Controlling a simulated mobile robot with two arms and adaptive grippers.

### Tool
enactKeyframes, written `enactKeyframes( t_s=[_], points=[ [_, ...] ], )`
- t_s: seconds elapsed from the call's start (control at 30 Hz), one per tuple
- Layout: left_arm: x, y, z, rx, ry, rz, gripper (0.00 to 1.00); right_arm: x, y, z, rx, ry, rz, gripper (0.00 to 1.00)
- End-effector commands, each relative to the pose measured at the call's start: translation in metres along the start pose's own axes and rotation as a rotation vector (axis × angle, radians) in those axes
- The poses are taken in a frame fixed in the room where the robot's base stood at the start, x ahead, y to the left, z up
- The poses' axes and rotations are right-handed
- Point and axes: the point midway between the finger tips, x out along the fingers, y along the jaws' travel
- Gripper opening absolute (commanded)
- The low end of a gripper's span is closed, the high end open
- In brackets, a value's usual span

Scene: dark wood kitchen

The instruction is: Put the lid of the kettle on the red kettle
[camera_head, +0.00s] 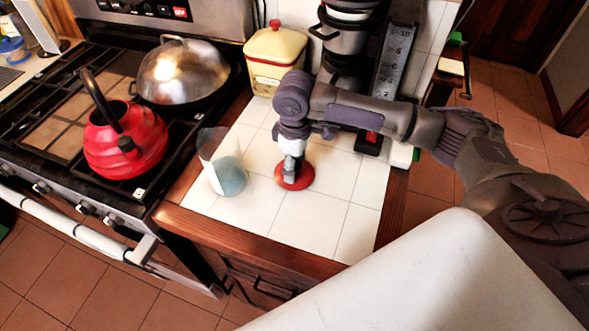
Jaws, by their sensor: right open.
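The red lid (303,179) lies on the white tiled counter. My right gripper (290,176) points down at the lid from above, its fingertips at or just over the lid's middle. It is open, and the fingers hide part of the lid; I cannot tell whether they touch it. My left gripper is not in view.
A clear container with a blue-grey ball-like shape (230,178) stands left of the lid. A yellow tin (274,58) and a coffee maker (345,45) stand behind. A steel-lidded pan (183,72) sits on the stove. The counter's front right is clear.

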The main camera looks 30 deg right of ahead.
Motion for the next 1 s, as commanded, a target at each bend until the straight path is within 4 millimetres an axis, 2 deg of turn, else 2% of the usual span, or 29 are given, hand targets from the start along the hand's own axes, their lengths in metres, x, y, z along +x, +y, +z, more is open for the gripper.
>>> enactKeyframes(
  t_s=[0.27, 0.6, 0.67, 1.0],
  points=[
    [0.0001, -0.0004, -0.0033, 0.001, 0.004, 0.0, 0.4, 0.0031, -0.0002, -0.0002, -0.001, 0.001, 0.0, 0.65],
    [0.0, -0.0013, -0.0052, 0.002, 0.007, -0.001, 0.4, 0.0027, -0.0001, -0.0003, 0.0, 0.001, 0.0, 0.09],
    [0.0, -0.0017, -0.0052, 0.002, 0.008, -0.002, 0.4, 0.0027, -0.0001, -0.0003, 0.0, 0.001, 0.0, 0.0],
    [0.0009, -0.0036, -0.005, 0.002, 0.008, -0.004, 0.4, -0.0017, 0.0002, -0.0008, 0.0, 0.003, 0.001, 0.0]
  ],
)
